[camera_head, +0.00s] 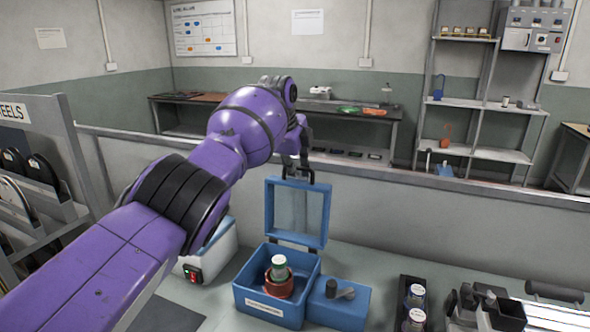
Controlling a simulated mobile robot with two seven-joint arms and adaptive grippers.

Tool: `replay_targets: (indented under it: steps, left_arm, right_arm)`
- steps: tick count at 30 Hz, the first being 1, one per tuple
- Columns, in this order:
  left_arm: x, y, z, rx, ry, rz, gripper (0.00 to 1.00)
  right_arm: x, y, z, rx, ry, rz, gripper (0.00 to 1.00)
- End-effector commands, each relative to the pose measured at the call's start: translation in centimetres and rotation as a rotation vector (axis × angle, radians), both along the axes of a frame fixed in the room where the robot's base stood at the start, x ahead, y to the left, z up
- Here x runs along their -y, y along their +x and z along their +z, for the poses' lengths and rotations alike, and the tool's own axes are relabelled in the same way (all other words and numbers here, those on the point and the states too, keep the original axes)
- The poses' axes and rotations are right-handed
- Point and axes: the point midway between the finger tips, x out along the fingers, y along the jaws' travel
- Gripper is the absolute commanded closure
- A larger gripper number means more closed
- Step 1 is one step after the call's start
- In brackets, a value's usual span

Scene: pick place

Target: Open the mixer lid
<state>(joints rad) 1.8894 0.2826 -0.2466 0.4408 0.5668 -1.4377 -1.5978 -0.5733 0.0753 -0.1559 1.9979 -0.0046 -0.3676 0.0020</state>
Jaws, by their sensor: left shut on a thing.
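The mixer is a blue box (240,298) with a white label, standing on the bench in the middle of the head view. Its lid (326,218), a blue frame around a clear pane, stands upright at the back of the box. The box is uncovered, and a can with a white top (280,262) sits in a red holder (276,287) inside it. My left gripper (302,178) is at the top edge of the lid, shut on it; its fingertips are small here. My right gripper is not in view.
A blue side unit (340,308) with a dark knob and a lever adjoins the mixer. A black rack (403,290) with cans and dark equipment (485,306) stand to the right. A white-and-blue box with a red switch (192,273) is at left, partly behind my arm.

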Motion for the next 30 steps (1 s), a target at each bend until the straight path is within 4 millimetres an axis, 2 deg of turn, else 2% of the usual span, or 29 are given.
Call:
replay_targets:
  steps: [1, 7, 9, 12, 13, 23, 30]
  left_arm:
    - [-0.1, 0.2, 0.7, 0.013, -0.003, 0.003, 1.00]
    - [-0.1, 0.2, 1.0, 0.017, -0.004, 0.003, 1.00]
    - [-0.1, 0.3, 1.1, 0.018, -0.004, 0.004, 0.86]
    - [-0.1, 0.2, 1.0, 0.017, -0.004, 0.002, 0.73]
    - [-0.1, 0.2, 0.9, 0.016, -0.004, 0.002, 0.72]
    - [0.0, 0.1, 0.7, 0.009, -0.002, 0.000, 0.72]
    - [-0.4, -0.9, 2.8, 0.013, -0.003, 0.000, 0.72]
  right_arm:
    - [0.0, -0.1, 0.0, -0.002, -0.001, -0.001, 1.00]
    - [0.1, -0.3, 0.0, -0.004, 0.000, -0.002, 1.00]
    - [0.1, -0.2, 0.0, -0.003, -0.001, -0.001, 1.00]
    - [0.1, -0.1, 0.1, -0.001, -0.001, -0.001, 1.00]
    - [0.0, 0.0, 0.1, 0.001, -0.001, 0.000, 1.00]
    - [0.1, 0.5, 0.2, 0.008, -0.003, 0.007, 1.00]
    - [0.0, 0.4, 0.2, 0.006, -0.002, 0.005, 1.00]
